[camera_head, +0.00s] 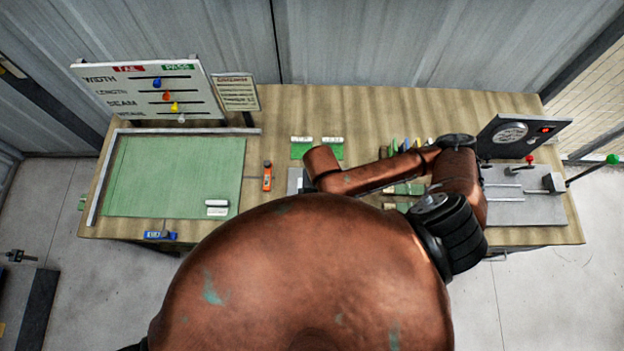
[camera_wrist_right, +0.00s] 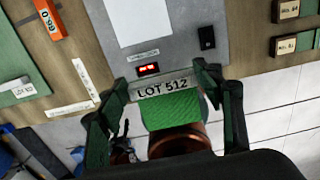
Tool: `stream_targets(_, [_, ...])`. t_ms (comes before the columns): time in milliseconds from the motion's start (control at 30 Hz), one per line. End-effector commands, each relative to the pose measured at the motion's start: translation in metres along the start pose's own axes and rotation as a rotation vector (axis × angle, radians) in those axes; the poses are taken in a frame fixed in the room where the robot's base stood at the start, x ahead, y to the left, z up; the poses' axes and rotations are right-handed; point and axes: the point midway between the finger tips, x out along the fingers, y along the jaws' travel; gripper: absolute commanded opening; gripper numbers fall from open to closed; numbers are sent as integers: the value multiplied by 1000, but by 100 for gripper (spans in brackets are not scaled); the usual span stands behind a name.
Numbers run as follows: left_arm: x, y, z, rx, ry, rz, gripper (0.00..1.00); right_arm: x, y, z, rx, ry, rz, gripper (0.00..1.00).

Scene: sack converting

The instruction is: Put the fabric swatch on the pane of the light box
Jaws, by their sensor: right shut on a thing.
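A green fabric swatch (camera_wrist_right: 175,110) with a pale strip reading LOT 512 is in the right wrist view. My right gripper (camera_wrist_right: 163,84) is shut on it, with a dark green finger at each side. The swatch appears in front of the near edge of a grey box (camera_wrist_right: 178,50) with a lit red display and a black switch, which looks like the light box. I cannot tell whether they touch. Only a small grey part of that box (camera_head: 295,180) shows in the head view; my arm hides the rest, the right gripper and the swatch. My left gripper is out of view.
A green mat (camera_head: 170,178) lies at the left of the bench below a slider board (camera_head: 150,88). Two green labelled pieces (camera_head: 302,148) lie behind. A grey device (camera_head: 525,190) with levers is at the right.

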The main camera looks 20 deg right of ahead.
Motion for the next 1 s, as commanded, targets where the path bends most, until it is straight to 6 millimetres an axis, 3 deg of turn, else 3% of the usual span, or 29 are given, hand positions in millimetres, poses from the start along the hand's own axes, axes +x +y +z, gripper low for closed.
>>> stream_targets(33, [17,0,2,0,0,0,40,11,1,8,2,-4,0,48])
stream_targets(100, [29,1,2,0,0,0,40,15,3,17,2,-5,1,48])
stream_targets(500, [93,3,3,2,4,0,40,32,10,56,3,-3,0,48])
stream_targets(633, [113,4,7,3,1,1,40,43,14,80,6,-3,-1,48])
stream_targets(833, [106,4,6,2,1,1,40,73,18,106,7,2,-2,48])
stream_targets(1000, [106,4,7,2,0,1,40,87,21,118,4,0,-1,48])
